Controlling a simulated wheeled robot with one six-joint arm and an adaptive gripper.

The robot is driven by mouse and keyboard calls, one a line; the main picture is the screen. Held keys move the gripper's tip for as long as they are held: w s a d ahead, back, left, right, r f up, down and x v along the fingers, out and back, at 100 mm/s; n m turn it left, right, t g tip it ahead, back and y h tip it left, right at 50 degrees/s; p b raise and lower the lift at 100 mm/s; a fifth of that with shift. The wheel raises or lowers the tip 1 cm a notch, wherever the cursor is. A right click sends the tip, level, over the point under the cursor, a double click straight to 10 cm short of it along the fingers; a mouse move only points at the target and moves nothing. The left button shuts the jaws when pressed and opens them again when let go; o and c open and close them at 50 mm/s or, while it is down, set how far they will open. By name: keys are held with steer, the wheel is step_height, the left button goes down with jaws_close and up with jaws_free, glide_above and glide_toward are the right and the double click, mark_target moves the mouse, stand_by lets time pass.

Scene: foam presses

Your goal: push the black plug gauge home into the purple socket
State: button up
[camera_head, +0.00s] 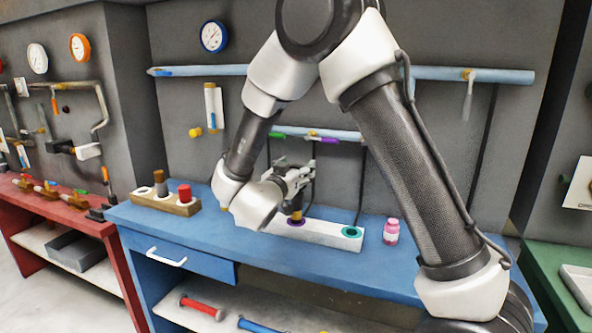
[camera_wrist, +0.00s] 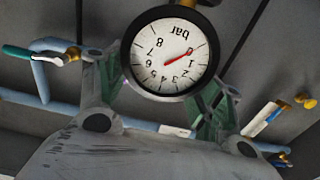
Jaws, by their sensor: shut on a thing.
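My gripper (camera_head: 297,182) is shut on the black plug gauge, above the white socket block (camera_head: 325,235) on the blue bench. In the wrist view the gauge's black-rimmed white dial (camera_wrist: 165,72) sits between the two green-padded fingers, with a red needle. In the camera_head view my gripper mostly hides the gauge. A brownish stem (camera_head: 297,208) shows below the fingers, upright over the purple socket (camera_head: 297,221) at the middle of the block. The stem's lower end meets the purple ring; I cannot tell how deep it sits.
A teal socket (camera_head: 350,231) is at the block's right end. A pink jar (camera_head: 391,231) stands right of it. A wooden rack (camera_head: 166,203) with coloured plugs stands at the left. Blue pipes (camera_head: 470,75) and a blue-rimmed gauge (camera_head: 214,36) are on the wall behind.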

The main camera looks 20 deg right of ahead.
steer(key=shift+f, duration=2.05)
steer(key=o, duration=1.8)
steer(key=shift+c, duration=0.2)
steer(key=v, duration=1.2)
